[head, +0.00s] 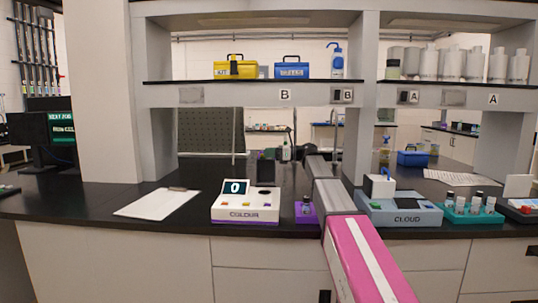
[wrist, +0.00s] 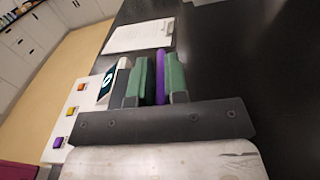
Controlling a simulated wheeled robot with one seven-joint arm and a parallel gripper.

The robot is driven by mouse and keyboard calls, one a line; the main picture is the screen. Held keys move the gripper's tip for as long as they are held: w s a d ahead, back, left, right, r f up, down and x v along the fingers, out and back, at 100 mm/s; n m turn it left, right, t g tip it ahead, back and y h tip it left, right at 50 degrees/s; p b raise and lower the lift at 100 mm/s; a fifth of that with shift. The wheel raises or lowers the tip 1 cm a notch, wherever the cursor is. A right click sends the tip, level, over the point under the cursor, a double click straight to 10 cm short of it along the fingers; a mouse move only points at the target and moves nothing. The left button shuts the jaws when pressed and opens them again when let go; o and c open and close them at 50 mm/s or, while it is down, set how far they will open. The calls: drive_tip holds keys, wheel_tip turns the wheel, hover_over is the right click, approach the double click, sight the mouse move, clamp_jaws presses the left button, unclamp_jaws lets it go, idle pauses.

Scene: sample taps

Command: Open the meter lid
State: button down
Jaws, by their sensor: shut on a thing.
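The colour meter (head: 245,214) is a white box with a purple base, a display reading 0 and coloured buttons. Its dark lid (head: 266,168) stands upright at the back right of the box, and the round well in front of it is uncovered. My gripper (head: 286,152) is beside the upper right of the lid. In the wrist view my gripper's green-padded fingers (wrist: 160,78) are shut on a thin purple strip (wrist: 161,72), which appears to be the lid's edge. The meter's display and buttons show to the left of the fingers; the lid's hinge is hidden.
A purple holder with a vial (head: 306,211) stands right of the meter, close to my arm. The blue-grey CLOUD meter (head: 402,211) and a teal vial rack (head: 470,212) are farther right. A clipboard (head: 158,203) lies left, with bare black bench around it.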

drive_tip(key=s+n, duration=0.1)
drive_tip(key=s+r+n, duration=0.1)
drive_tip(key=s, duration=0.1)
drive_tip(key=s+n, duration=0.1)
drive_tip(key=shift+s+a+r+n, duration=0.1)
drive_tip(key=shift+s+r+n, duration=0.05)
drive_tip(key=shift+r+n, duration=0.25)
drive_tip(key=shift+s+r, duration=0.15)
drive_tip(key=shift+s, duration=0.8)
drive_tip(key=c, duration=1.2)
unclamp_jaws()
drive_tip(key=d, duration=1)
drive_tip(key=shift+s+d, duration=0.25)
drive_tip(key=shift+d, duration=0.15)
